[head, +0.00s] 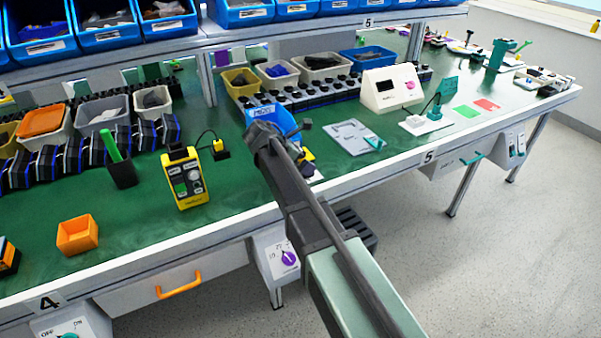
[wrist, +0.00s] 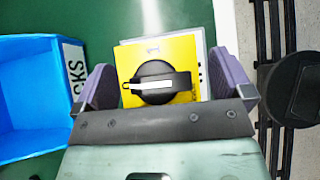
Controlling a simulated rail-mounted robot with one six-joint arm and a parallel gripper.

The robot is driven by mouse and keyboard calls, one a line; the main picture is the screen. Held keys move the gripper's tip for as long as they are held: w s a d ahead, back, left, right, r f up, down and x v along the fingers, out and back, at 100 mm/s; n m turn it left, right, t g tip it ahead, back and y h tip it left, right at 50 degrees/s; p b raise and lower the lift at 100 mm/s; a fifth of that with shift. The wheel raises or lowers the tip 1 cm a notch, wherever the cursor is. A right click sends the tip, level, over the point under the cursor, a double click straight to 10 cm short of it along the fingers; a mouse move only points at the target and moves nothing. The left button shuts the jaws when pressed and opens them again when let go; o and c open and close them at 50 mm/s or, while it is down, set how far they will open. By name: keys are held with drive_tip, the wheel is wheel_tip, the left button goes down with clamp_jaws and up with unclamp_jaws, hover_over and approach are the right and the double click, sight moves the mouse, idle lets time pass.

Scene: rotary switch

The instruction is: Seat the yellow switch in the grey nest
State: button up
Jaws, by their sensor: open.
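The yellow switch (wrist: 160,82), a yellow plate with a black rotary knob and a white pointer bar, shows in the wrist view between my fingers. The pointer bar points left. A grey plate edge (wrist: 203,45) shows beyond the yellow plate at its top and right; it looks like the grey nest, but I cannot tell how the switch sits against it. My gripper (wrist: 163,76) is open, one finger on each side of the switch. I see no clear grip contact. In the head view my arm mostly hides the switch, with a bit of yellow (head: 307,155) showing.
A blue bin (wrist: 30,95) stands close left of my gripper; it also shows in the head view (head: 272,118). The table's front edge lies just right in the wrist view. A grey board (head: 352,137) and a yellow meter (head: 185,180) stand nearby on the green table.

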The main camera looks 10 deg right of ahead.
drive_tip(key=c, duration=1.1)
wheel_tip(320, 180, up, 20)
drive_tip(key=p, duration=2)
drive_tip(key=shift+r, duration=0.1)
